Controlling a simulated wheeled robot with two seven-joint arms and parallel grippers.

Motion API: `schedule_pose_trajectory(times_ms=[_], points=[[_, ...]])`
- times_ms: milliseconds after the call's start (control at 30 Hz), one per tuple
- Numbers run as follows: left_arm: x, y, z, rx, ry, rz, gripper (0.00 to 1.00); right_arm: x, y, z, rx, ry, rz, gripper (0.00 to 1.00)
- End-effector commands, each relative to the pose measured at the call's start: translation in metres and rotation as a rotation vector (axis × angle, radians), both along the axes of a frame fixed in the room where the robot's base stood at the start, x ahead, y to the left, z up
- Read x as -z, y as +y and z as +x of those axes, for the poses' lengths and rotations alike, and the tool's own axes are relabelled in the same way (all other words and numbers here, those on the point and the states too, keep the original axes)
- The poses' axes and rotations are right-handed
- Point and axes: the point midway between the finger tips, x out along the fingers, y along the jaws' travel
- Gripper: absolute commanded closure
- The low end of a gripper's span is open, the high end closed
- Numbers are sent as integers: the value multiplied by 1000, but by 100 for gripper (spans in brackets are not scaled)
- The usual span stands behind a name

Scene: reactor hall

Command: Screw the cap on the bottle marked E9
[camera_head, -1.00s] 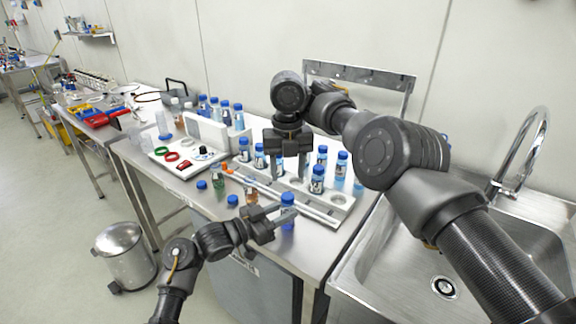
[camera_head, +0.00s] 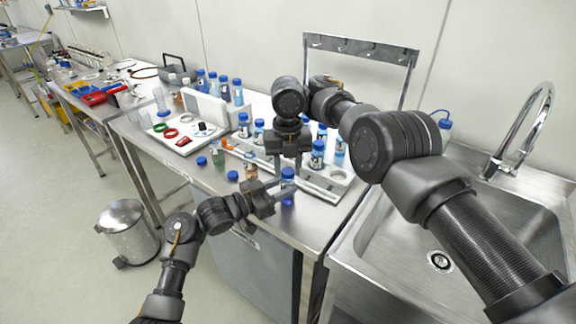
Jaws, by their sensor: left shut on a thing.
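My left gripper (camera_head: 272,199) is shut on a small bottle (camera_head: 288,197) with a blue top, upright near the front edge of the steel bench. A blue cap (camera_head: 288,173) shows at the bottle's top; I cannot tell whether it is seated on the neck. My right gripper (camera_head: 289,170) points straight down just above this bottle. Its fingers look apart, one on each side of the cap; contact cannot be made out. The E9 mark is not readable.
A rack (camera_head: 338,174) with several blue-capped bottles is behind, partly hidden by my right arm. A sink (camera_head: 480,235) lies right; a parts tray (camera_head: 160,133) lies left.

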Motion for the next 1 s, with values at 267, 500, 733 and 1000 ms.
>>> schedule_pose_trajectory(times_ms=[267, 500, 733, 1000], points=[[0, 0, 0, 0, 1, 1, 100, 0, 0, 0, 0, 0, 0, 97], [0, 0, 0, 0, 1, 1, 100, 0, 0, 0, 219, 0, 0, 97], [0, 0, 0, 0, 1, 1, 100, 0, 0, 0, 801, 0, 0, 97], [0, 0, 0, 0, 1, 1, 100, 1, 0, 0, 1498, 0, 0, 97]])
